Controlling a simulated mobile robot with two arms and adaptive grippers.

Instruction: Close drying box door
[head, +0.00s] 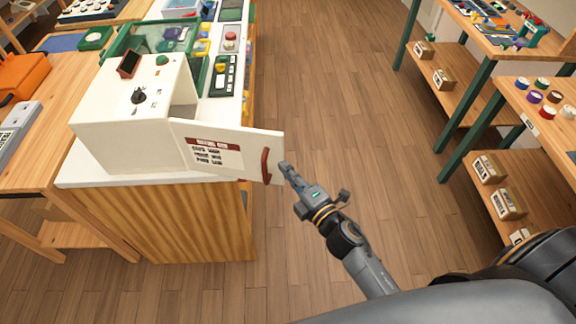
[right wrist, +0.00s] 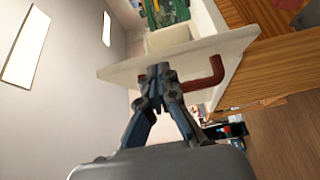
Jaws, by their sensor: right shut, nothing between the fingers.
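The drying box (head: 130,115) is a white box with a knob and small display, standing on the front end of a counter. Its white door (head: 222,150), with a printed label and a dark red handle (head: 266,164), stands open, swung out to the right past the counter edge. My right gripper (head: 283,167) is shut and empty, with its tips right at the door's free edge near the handle. In the right wrist view the fingertips (right wrist: 158,72) overlap the door panel (right wrist: 190,58), beside the red handle (right wrist: 212,75); whether they touch cannot be told. My left gripper is out of view.
A green-rimmed bin (head: 150,38) and several small devices lie on the counter (head: 70,176) behind the box. Wooden shelves (head: 455,85) with boxes and cups stand at the right. The wooden floor (head: 330,75) between is clear.

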